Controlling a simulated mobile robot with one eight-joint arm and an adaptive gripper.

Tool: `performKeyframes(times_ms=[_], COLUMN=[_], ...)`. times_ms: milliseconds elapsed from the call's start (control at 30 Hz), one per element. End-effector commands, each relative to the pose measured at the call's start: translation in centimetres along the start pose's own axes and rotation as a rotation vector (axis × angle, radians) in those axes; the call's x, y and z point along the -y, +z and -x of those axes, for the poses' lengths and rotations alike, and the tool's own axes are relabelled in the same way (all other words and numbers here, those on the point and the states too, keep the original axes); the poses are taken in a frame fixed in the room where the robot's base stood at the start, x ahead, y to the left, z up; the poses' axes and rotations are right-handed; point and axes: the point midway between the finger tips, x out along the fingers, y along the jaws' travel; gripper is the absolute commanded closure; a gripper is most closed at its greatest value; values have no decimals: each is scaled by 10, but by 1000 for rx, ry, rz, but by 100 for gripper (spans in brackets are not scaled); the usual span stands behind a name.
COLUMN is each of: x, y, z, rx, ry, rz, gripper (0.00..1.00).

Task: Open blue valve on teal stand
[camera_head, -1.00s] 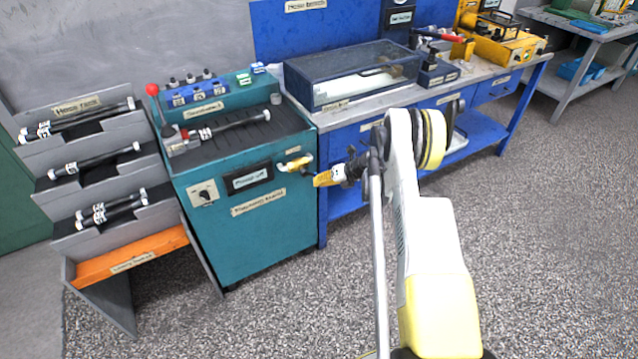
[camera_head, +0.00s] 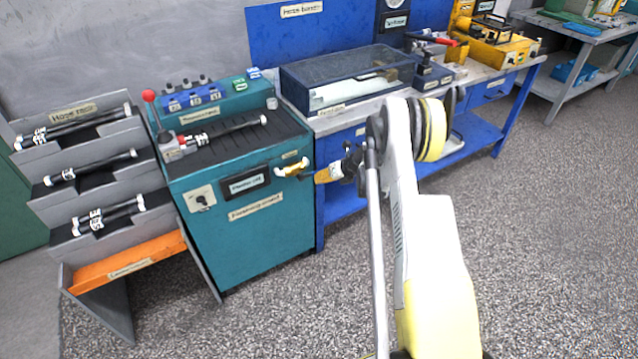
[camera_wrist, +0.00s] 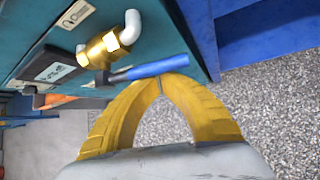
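The teal stand (camera_head: 262,247) is left of centre in the head view, with a brass valve (camera_head: 291,169) on its front near the top right corner. In the wrist view the brass valve (camera_wrist: 103,49) has white pipe ends, and its blue lever handle (camera_wrist: 158,67) points to the right, at an angle to the valve body. My gripper (camera_wrist: 161,80) has its yellow fingertips together right at the blue handle, with nothing visible between them. Whether they touch the handle is unclear. In the head view my gripper (camera_head: 322,176) is just right of the valve; the blue handle cannot be made out there.
A grey hose rack (camera_head: 100,226) stands left of the stand. A blue workbench (camera_head: 347,211) with a clear-lidded box (camera_head: 345,80) is to the right, close behind my arm. A hose (camera_head: 225,134) lies on top of the stand. The speckled floor in front is clear.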

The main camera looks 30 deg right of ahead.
Motion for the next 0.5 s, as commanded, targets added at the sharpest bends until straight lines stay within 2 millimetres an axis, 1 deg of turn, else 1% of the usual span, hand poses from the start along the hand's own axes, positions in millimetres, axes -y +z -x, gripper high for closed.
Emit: performKeyframes(times_ms=[200, 500], x=[0, 0], y=[6, 9], z=[6, 10], rx=[2, 3], ry=[0, 0], rz=[-1, -2], gripper=[100, 100])
